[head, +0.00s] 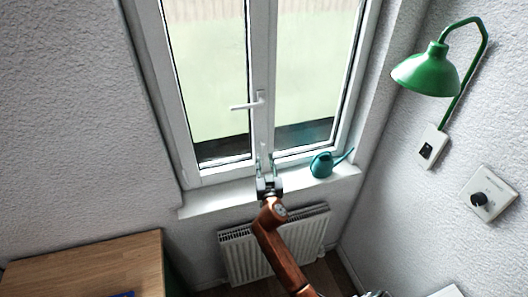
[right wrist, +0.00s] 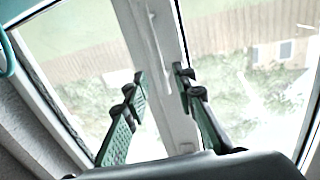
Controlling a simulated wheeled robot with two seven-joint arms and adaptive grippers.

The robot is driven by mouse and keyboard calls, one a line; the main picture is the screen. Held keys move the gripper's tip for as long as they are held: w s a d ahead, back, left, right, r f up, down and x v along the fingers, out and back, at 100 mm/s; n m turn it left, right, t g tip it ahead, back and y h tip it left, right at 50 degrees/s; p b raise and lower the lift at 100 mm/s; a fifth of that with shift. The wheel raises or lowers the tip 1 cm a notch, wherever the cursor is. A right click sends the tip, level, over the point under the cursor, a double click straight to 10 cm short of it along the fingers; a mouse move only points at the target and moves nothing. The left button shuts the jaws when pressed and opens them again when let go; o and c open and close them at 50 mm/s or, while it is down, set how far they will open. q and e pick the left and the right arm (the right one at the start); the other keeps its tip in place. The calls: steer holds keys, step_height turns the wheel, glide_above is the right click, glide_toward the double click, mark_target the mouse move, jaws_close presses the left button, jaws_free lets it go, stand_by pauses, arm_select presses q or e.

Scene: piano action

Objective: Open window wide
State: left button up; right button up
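The white two-pane window (head: 262,60) stands in the back wall, and both sashes look closed. Its white handle (head: 246,104) sits on the middle frame, with the lever lying level and pointing left. My right gripper (head: 265,158) is in front of the lower middle frame, below the handle, and apart from it. In the right wrist view the two green fingers (right wrist: 160,78) are spread on either side of the white middle frame (right wrist: 172,110), with nothing held between them. I cannot make out the handle clearly there. My left gripper is not in view.
A teal watering can (head: 322,165) stands on the white sill (head: 225,197), right of my right gripper. A radiator (head: 243,258) is below. A green lamp (head: 425,75) and a knob panel (head: 488,195) are on the right wall. A wooden table (head: 85,265) is at lower left.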

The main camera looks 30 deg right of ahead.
steer(key=shift+x, duration=2.65)
steer(key=shift+c, duration=0.5)
jaws_close()
steer(key=shift+f, duration=0.1)
